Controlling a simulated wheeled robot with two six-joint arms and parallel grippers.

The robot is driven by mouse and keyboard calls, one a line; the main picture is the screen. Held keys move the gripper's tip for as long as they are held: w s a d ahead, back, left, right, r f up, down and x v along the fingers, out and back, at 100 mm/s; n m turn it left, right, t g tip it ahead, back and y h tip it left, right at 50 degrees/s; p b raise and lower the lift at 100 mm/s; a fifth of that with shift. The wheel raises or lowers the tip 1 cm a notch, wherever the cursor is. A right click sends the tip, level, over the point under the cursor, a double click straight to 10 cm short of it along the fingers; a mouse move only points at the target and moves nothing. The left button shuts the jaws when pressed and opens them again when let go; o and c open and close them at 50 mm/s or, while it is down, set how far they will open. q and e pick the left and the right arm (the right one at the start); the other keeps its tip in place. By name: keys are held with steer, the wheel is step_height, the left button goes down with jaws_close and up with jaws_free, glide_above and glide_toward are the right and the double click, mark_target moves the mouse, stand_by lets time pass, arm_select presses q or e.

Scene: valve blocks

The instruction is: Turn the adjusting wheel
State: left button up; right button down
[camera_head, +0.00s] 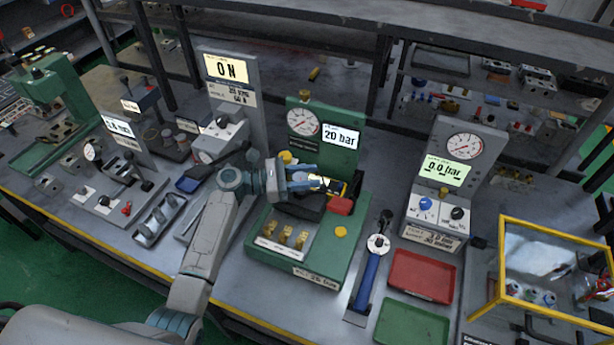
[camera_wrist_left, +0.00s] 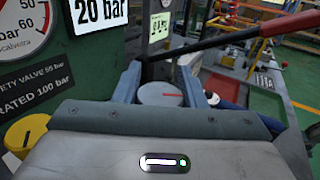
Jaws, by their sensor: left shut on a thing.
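A green test bench (camera_head: 345,160) stands mid-table with a pressure gauge and a display (camera_head: 340,137) reading 20 bar; the display also shows in the left wrist view (camera_wrist_left: 99,10). My left gripper (camera_head: 314,178) reaches over the bench from the left. In the left wrist view its blue fingers (camera_wrist_left: 158,84) are shut on a pale round wheel (camera_wrist_left: 160,95) with a red mark on its top. The wheel's lower part is hidden by the gripper body. In the head view the gripper mostly hides the wheel. My right gripper is in neither view.
A yellow knob (camera_wrist_left: 27,133) is at the lower left. A blue-handled tool (camera_head: 369,277), a red tray (camera_head: 423,276) and a yellow-framed box (camera_head: 505,289) lie to the right. Other test stations stand at left.

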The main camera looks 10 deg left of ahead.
arm_select(q)
steer(key=o, duration=1)
